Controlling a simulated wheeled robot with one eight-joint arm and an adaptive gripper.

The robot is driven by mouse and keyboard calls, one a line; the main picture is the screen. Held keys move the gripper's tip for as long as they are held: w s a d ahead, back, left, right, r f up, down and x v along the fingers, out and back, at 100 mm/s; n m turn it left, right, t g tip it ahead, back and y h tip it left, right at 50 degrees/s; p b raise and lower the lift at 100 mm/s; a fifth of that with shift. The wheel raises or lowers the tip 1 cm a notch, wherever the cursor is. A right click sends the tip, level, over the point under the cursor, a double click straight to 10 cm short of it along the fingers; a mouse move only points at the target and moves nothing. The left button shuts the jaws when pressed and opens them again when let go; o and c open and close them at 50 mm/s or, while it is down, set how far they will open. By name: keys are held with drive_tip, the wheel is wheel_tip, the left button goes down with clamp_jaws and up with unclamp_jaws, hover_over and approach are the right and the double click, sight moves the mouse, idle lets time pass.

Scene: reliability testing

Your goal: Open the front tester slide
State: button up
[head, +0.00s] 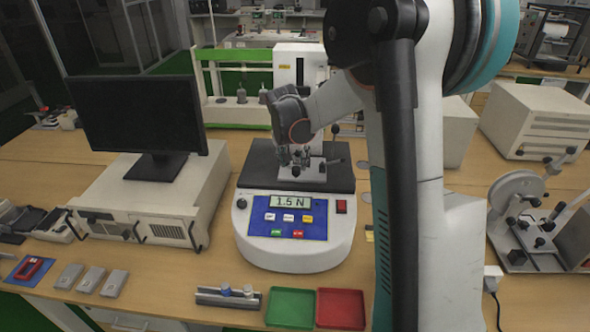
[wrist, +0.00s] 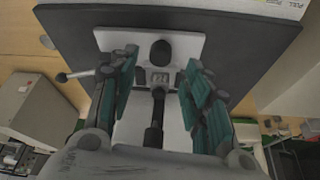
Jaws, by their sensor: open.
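The tester (head: 294,226) stands on the bench in the middle of the head view, with a "1.5 N" display, a blue button panel and a black top. On its top a pale plate (head: 312,174) carries a small dark mechanism; this also shows in the wrist view as a white plate (wrist: 190,44) with a dark knob (wrist: 161,53) and a dark rod. My gripper (head: 297,160) is over this mechanism. In the wrist view its teal-padded fingers (wrist: 160,88) are apart, one on each side of the rod. I cannot tell whether they touch anything.
A monitor (head: 135,103) on a pale computer case (head: 155,200) stands at the left. A green tray (head: 291,307) and a red tray (head: 340,308) lie in front, beside a grey holder (head: 229,298). A side lever (wrist: 75,75) sticks out left in the wrist view.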

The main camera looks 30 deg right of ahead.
sight(296, 168)
drive_tip(key=shift+b+x, duration=0.45)
drive_tip(key=shift+x, duration=1.95)
